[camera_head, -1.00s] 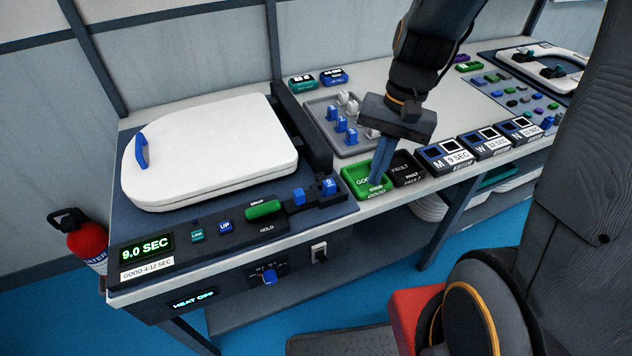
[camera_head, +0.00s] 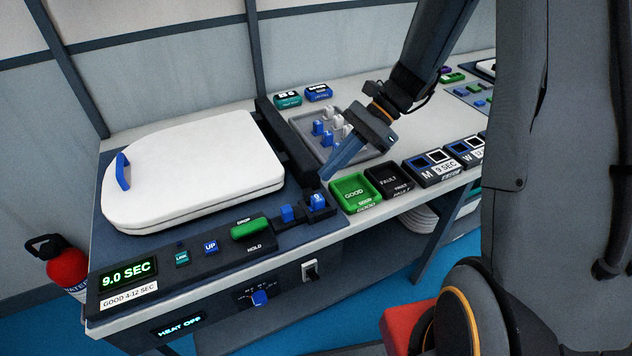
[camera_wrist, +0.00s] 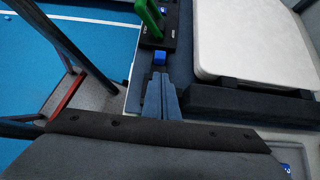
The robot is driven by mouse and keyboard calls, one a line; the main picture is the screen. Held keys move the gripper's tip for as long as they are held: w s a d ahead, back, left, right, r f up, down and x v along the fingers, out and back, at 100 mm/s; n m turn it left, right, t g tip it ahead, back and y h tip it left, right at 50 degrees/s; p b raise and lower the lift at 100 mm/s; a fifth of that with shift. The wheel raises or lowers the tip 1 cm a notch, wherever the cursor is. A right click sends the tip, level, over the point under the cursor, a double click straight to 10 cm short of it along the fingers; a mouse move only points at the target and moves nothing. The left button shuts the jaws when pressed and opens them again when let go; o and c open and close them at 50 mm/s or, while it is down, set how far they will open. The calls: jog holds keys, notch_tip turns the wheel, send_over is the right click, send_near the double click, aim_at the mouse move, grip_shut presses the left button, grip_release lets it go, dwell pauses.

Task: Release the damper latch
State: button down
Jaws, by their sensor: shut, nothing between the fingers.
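My gripper (camera_head: 326,176) has blue fingers, shut and empty. It hangs just above and behind a blue block (camera_head: 318,201) at the right end of the dark strip along the seat rig's front. A second small blue block (camera_head: 287,213) stands left of it. A green handle (camera_head: 251,228) lies farther left, between the DROP and HOLD labels. I cannot tell which part is the damper latch. In the wrist view my fingertips (camera_wrist: 161,76) point at a blue block (camera_wrist: 160,58), with the green handle (camera_wrist: 150,20) beyond. Contact with the block cannot be made out.
The white toilet lid (camera_head: 200,165) lies closed on the rig, beside a dark hinge bar (camera_head: 290,145). Right of the rig are a green GOOD tray (camera_head: 355,192) and a black FAULT tray (camera_head: 388,180). A grey tray (camera_head: 298,122) holds several blue and white parts.

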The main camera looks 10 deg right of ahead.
aim_at(297, 210)
jog(key=p+x, duration=0.2)
jog(key=x, duration=0.7)
jog(key=shift+a, duration=0.15)
